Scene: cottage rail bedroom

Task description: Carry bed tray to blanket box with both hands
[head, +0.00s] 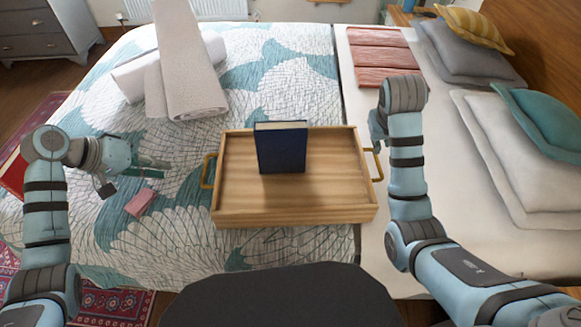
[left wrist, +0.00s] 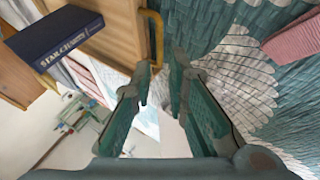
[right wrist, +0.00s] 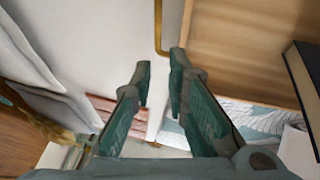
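The wooden bed tray (head: 235,205) lies on the bed with a dark blue book (head: 281,150) standing upright in it. It has a brass handle at each end: the left handle (head: 207,171) and the right handle (head: 378,165). My left gripper (head: 160,168) is open and empty, left of the left handle; in the left wrist view the handle (left wrist: 157,35) is just beyond the fingertips. My right gripper (head: 377,142) is open beside the right handle, which shows just beyond its fingertips in the right wrist view (right wrist: 158,30). I cannot identify a blanket box.
A rolled pale blanket (head: 190,75) lies on the bed behind the tray. A small pink item (head: 140,202) lies near my left gripper. A grey dresser (head: 40,30) stands at the far left.

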